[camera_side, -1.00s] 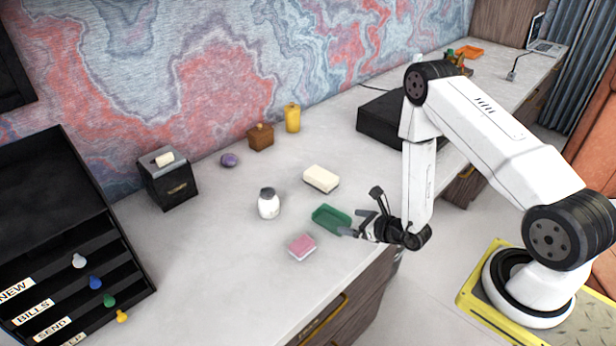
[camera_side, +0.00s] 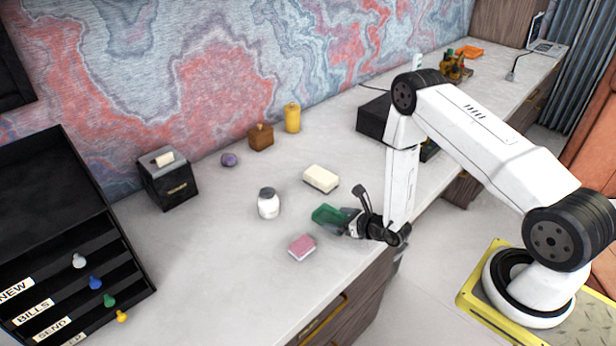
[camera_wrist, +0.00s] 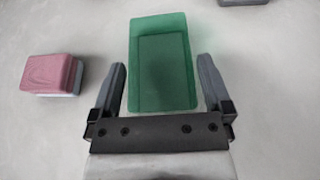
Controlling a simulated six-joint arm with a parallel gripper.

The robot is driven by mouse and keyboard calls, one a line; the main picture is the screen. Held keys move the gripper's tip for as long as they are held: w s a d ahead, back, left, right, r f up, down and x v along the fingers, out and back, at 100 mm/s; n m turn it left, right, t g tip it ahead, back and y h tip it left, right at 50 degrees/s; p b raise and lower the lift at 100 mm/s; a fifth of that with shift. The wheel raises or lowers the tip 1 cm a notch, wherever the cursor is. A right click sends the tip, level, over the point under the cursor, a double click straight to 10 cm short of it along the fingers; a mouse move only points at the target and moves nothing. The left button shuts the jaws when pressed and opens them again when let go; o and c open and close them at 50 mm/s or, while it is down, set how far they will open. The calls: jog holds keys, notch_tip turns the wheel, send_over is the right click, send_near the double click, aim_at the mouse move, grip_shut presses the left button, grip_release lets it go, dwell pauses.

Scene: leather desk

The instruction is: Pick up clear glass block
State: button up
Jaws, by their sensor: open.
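A green, see-through-looking block (camera_side: 327,214) lies on the desk; no colourless block is clear in these views, so this is the likeliest glass block. My gripper (camera_side: 350,222) is low over the desk at its right end and partly hides it in the side view. In the wrist view, the green block (camera_wrist: 160,35) lies lengthwise ahead, its near end between the two fingers. My gripper (camera_wrist: 162,68) is open, with a small gap showing on either side of the block. I cannot tell the exact fingertip height.
A pink-and-white block (camera_side: 302,247) lies left of my gripper and also shows in the wrist view (camera_wrist: 50,73). A cream block (camera_side: 321,178) and a white jar (camera_side: 268,204) stand farther back. A black sorter (camera_side: 70,240) is far left. The desk's front edge is close.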

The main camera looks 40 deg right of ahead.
aim_at(339, 220)
grip_shut()
jog(key=shift+r, duration=0.15)
dwell(0.4)
notch_tip(339, 220, up, 10)
dwell(0.8)
dwell(0.5)
